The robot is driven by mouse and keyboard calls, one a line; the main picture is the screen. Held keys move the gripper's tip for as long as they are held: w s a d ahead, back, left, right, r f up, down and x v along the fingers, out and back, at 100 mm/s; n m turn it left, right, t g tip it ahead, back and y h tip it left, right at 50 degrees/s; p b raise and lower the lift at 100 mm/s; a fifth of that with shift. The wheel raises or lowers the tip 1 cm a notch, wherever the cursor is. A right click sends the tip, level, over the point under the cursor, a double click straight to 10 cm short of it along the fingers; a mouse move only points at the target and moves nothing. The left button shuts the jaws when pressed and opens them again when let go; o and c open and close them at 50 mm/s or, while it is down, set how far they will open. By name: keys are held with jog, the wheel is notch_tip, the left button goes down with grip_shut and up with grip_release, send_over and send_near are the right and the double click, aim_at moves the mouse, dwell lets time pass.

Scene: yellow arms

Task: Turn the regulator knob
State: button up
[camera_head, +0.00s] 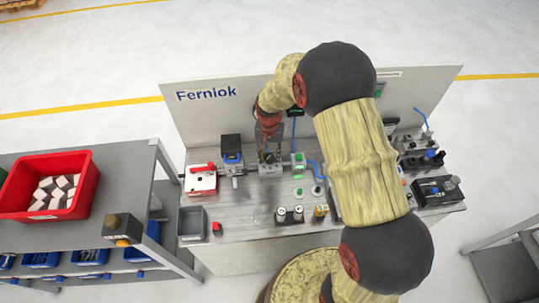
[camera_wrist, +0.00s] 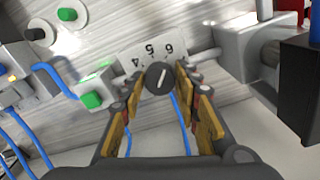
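The regulator knob (camera_wrist: 158,77) is a round black dial with a white pointer line, in front of a pale plate (camera_wrist: 150,52) marked 4, 5 and 6. My gripper (camera_wrist: 160,82) has its fingers spread, one on each side of the knob. The fingers look slightly apart from it, though the depth between tips and knob is hard to judge. In the head view my gripper (camera_head: 270,153) points down over the small grey regulator block (camera_head: 271,168) on the workbench. The knob itself is not clear there.
A green button (camera_wrist: 91,100) and blue hoses (camera_wrist: 52,80) lie left of the knob in the wrist view. A grey metal block (camera_wrist: 243,48) is at right. In the head view a red-and-white box (camera_head: 201,180) and grey bin (camera_head: 191,222) stand left.

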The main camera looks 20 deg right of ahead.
aim_at(269, 156)
jog(key=c, duration=0.6)
jog(key=shift+c, duration=0.4)
jog(key=shift+n, duration=0.8)
jog(key=o, duration=1.1)
jog(key=shift+o, duration=0.2)
jog(key=shift+r, duration=0.1)
notch_tip(269, 156, up, 12)
